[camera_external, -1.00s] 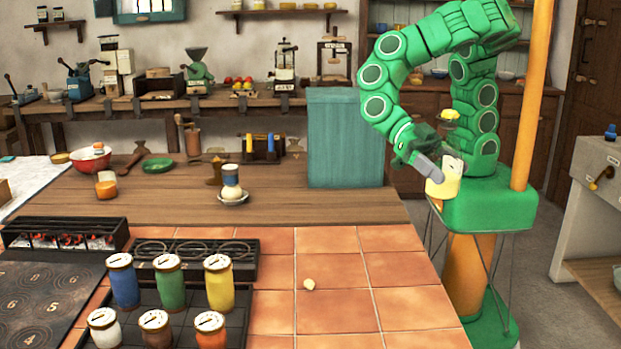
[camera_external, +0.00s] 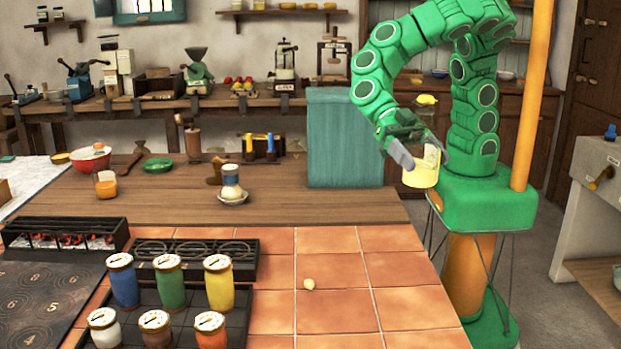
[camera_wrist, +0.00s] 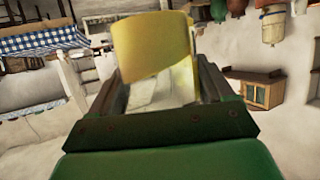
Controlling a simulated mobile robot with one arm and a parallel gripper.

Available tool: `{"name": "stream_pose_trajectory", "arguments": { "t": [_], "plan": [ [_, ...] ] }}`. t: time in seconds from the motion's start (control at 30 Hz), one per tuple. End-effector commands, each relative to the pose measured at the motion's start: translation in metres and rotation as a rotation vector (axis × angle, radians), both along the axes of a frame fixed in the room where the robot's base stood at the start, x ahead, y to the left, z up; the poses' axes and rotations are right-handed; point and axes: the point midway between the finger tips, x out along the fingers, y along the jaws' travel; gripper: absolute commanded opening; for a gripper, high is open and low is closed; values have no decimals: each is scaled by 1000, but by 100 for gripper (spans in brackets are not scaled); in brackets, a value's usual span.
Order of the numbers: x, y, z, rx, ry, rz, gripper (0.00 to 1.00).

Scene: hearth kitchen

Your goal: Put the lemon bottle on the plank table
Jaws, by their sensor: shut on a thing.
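In the wrist view the yellow bottle (camera_wrist: 152,48) fills the space between the fingers. The plank table (camera_external: 290,207) is the brown wooden surface left of my gripper, and the bottle is clear of its right end.
A teal block (camera_external: 345,140) stands at the table's back right. A white-and-blue jar (camera_external: 231,178) on a saucer, an orange-filled glass (camera_external: 105,184), a red bowl (camera_external: 90,158) and a green dish (camera_external: 158,164) occupy the left half. Bare planks lie front right, beside terracotta tiles (camera_external: 335,310).

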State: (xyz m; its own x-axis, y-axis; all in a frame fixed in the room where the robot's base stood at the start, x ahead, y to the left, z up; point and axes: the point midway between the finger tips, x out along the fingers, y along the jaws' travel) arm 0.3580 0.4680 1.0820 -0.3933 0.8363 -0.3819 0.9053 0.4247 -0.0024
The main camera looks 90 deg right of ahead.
Motion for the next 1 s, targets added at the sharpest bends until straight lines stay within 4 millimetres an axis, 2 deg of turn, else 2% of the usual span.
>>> {"name": "stream_pose_trajectory", "arguments": {
  "t": [0.17, 0.33, 0.6, 0.8, 1.0],
  "plan": [
    [43, 6, -9, -1, 0, -169, 28],
    [97, 5, -15, 0, 3, -395, 28],
    [178, -14, -13, 1, -1, -773, 28],
    [223, -40, -8, 1, -4, -1023, 28],
    [246, -59, -4, 1, -4, -1172, 28]
  ]
}}
